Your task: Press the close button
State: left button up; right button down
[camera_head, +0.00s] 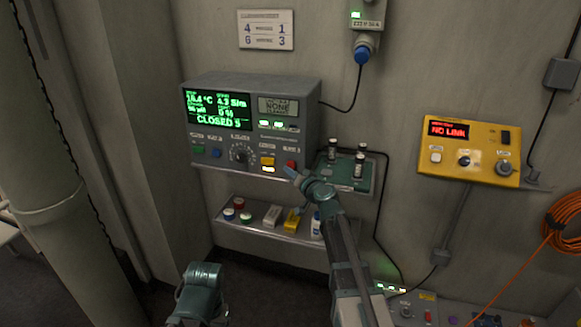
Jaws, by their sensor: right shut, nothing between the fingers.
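A grey control box (225,90) is mounted on the wall. Its green-lit screen (218,110) shows the word CLOSED. Along its lower front are a green button (198,150), a blue button (216,152), a round dial (240,153), a yellow button (267,160) and a red button (291,165). Their labels are too small to read, so I cannot tell which is the close button. My right gripper (290,172) is shut and empty, its tip just below the red button; contact cannot be told. A teal part of my left arm shows at the bottom; its fingers are not visible.
A shelf (262,232) below the box holds several small items. A yellow box (450,165) reading NO LINK hangs on the right wall. Cables and an orange hose (565,222) hang at right.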

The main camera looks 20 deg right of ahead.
jog(key=s+a, duration=0.1)
jog(key=s, duration=0.1)
jog(key=s+a, duration=0.1)
jog(key=s, duration=0.1)
jog(key=shift+a, duration=0.4)
dwell(0.4)
jog(key=s+a+f+n+g+y+p, duration=0.2)
jog(key=s+a+f+n+g, duration=0.2)
jog(key=s+a, duration=0.4)
jog(key=s+a+f+n+g+y+p, duration=0.1)
jog(key=s+a+f+n+g+p, duration=0.3)
jog(key=a, duration=0.7)
jog(key=s+f+g+h, duration=0.1)
jog(key=s+g+h, duration=0.1)
jog(key=s, duration=0.5)
jog(key=s+d+f+g+h, duration=0.1)
jog(key=s+g+h, duration=0.2)
jog(key=s, duration=0.4)
jog(key=s+d+f+n+g+h, duration=0.1)
jog(key=s+g+h, duration=0.1)
jog(key=s, duration=0.6)
jog(key=shift+d+f+g+h+p, duration=0.3)
jog(key=shift+f+g+p, duration=0.15)
jog(key=shift+g, duration=0.25)
